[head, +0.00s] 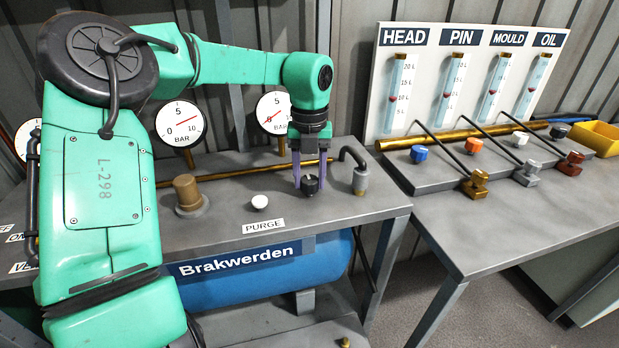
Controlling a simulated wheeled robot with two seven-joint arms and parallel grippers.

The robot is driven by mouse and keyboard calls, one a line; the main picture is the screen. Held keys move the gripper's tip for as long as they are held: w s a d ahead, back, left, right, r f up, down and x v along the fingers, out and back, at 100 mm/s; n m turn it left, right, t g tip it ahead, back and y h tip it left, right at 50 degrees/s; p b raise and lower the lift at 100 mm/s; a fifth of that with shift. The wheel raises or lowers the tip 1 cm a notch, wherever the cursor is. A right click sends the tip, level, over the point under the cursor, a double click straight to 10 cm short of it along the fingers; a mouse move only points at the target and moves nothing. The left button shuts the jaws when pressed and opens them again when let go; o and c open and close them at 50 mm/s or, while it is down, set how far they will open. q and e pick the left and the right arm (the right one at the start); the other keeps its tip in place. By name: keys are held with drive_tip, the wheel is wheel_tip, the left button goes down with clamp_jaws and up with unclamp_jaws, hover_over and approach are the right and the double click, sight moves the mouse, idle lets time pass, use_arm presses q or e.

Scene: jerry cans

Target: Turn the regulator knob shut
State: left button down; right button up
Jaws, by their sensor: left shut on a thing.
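The regulator knob (310,186) is a small black knob with a pale mark on top, on the grey table near its right end. My left gripper (310,180) reaches down from above, its two purple fingers on either side of the knob and shut on it. The fingers hide parts of the knob's sides. Two round gauges marked BAR stand behind: the left gauge (181,123) and the right gauge (274,113), each with a red needle. The gripper's wrist partly covers the right gauge. My right gripper is out of view.
A brass pipe (229,170) runs behind. The right table (503,209) holds several coloured knobs and taps.

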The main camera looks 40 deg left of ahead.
sight(310, 179)
use_arm(q)
drive_tip(key=shift+w+r, duration=0.1)
drive_tip(key=shift+r, duration=0.05)
idle(0.3)
drive_tip(key=shift+c, duration=1.8)
unclamp_jaws()
wheel_tip(310, 179, up, 12)
drive_tip(key=shift+p, duration=0.45)
